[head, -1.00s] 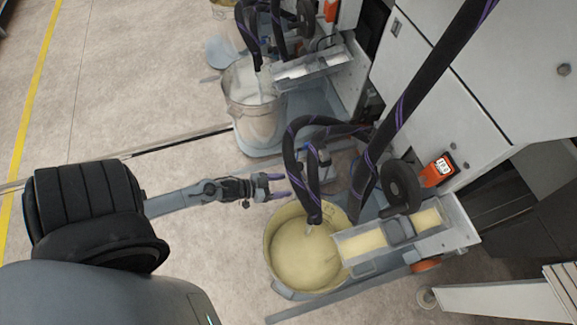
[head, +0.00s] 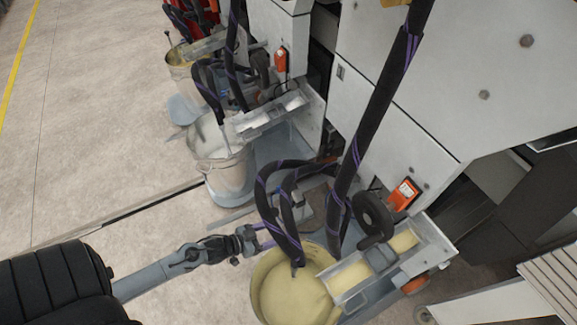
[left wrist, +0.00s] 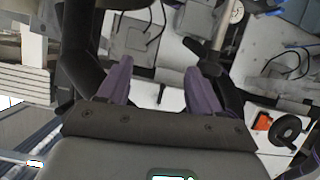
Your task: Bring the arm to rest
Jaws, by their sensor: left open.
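My left arm (head: 165,268) reaches in from the left in the head view. Its gripper (head: 268,236) is beside the black hoses, just above the upper left rim of the near bucket. In the left wrist view the two purple fingers of the gripper (left wrist: 156,75) are spread apart with nothing between them. In the head view the hoses partly hide the fingertips, and I cannot tell whether they touch. My right gripper is in neither view.
The near bucket (head: 256,292) holds pale yellow liquid, with a black hose (head: 284,225) dipping in. A metal trough (head: 345,280) stands over its right side. A second bucket (head: 222,175) of whitish liquid stands farther back. White machine cabinets (head: 420,110) fill the right. Open floor (head: 90,140) lies left.

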